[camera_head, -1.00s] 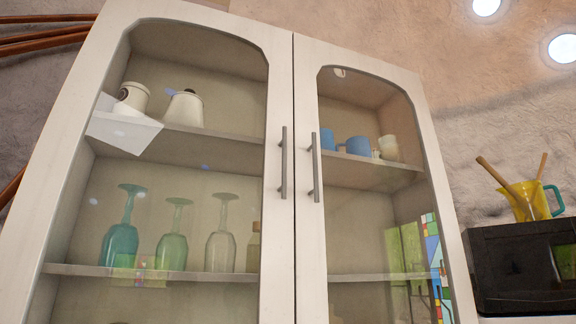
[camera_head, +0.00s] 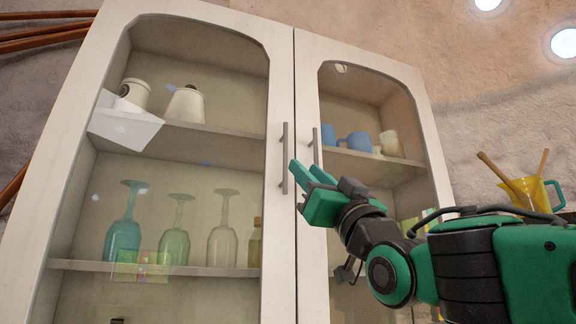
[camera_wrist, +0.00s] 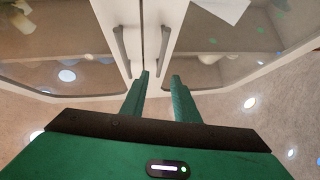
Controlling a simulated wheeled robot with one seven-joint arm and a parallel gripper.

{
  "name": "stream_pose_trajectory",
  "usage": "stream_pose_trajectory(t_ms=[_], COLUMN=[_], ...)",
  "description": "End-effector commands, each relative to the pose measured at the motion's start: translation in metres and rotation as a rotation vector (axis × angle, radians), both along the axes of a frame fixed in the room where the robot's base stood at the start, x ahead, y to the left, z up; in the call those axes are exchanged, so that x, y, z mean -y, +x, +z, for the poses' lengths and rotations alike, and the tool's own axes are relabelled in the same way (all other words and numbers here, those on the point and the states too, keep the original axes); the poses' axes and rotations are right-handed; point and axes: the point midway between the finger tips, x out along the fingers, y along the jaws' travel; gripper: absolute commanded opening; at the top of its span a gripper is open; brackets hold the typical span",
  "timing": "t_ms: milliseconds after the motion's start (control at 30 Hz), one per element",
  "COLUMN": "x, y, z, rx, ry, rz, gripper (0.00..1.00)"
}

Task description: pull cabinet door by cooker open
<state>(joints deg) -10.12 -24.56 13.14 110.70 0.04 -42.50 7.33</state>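A tall white cabinet has two glass doors, both shut: a left door (camera_head: 280,70) and a right door (camera_head: 308,80), the latter nearer the black appliance. Each has a grey bar handle at the middle seam: the left handle (camera_head: 284,150) and the right handle (camera_head: 315,145). My gripper (camera_head: 304,168) is open and empty, in front of the handles, and hides the right handle's lower part. In the wrist view, the fingers (camera_wrist: 160,80) point toward the seam, with the two handles (camera_wrist: 122,50) (camera_wrist: 163,45) ahead. Neither handle is visibly gripped; exact depth cannot be told.
Behind the glass, shelves hold glasses (camera_head: 172,235), blue mugs (camera_head: 357,144) and white pots (camera_head: 185,104). A yellow jug (camera_head: 535,192) with wooden utensils stands at the right, mostly above my arm, which hides the black appliance. Bare wall fills the upper right.

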Motion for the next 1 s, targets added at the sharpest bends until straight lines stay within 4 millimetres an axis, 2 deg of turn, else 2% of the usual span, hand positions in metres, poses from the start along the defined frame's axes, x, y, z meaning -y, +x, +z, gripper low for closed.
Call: stream_pose_trajectory(t_ms=[167,600,800,1000], x=[-0.007,-0.03,-0.034,-0.035], y=[0.011,0.056,0.064,0.066], z=[0.014,0.064,0.074,0.075], rx=[0.006,0.005,0.005,0.004], ry=[0.002,0.0,0.0,-0.001], rz=[0.002,0.001,0.001,-0.001], gripper=[0.28,0.28,0.28,0.28])
